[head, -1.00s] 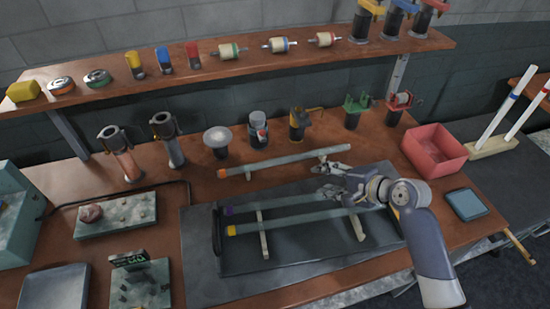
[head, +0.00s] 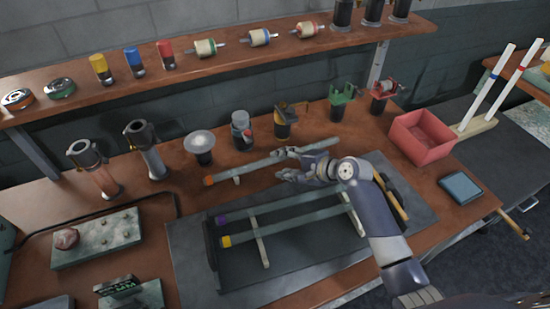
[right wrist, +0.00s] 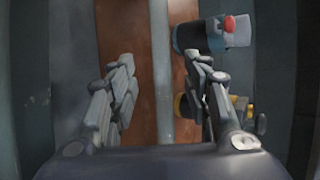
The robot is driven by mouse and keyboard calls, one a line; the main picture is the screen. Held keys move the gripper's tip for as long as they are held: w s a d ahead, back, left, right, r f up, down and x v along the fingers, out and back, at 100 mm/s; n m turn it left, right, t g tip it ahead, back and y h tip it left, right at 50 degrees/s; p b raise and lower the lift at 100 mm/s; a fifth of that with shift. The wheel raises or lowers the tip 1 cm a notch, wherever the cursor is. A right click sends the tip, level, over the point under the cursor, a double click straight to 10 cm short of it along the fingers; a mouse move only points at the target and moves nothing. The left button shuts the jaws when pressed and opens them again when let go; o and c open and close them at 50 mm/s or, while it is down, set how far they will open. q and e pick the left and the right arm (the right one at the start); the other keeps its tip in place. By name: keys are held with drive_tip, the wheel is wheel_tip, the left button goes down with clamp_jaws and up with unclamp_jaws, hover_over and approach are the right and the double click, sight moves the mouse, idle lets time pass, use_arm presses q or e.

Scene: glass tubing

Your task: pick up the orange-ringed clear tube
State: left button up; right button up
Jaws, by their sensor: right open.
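The orange-ringed clear tube (head: 250,168) lies slantwise behind the dark mat in the head view. Its orange ring (head: 209,181) is at the left end, and a small support is under it near that end. My right gripper (head: 280,165) is open at the tube's middle, with one finger on its far side and one on its near side. In the right wrist view the open gripper (right wrist: 160,62) has a grey-blue strip, seemingly the tube (right wrist: 160,80), running between its fingers. Contact cannot be told. My left gripper is not in view.
A purple-ringed tube (head: 280,205) and a yellow-ringed tube (head: 290,227) lie on supports on the mat (head: 310,272), partly under my right arm. Behind are a jar (head: 241,130) and several clamps. A red bin (head: 422,140) stands to the right.

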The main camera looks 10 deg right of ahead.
sight(274, 161)
drive_tip(key=shift+x, duration=1.9)
drive_tip(key=shift+r, duration=0.1)
clamp_jaws()
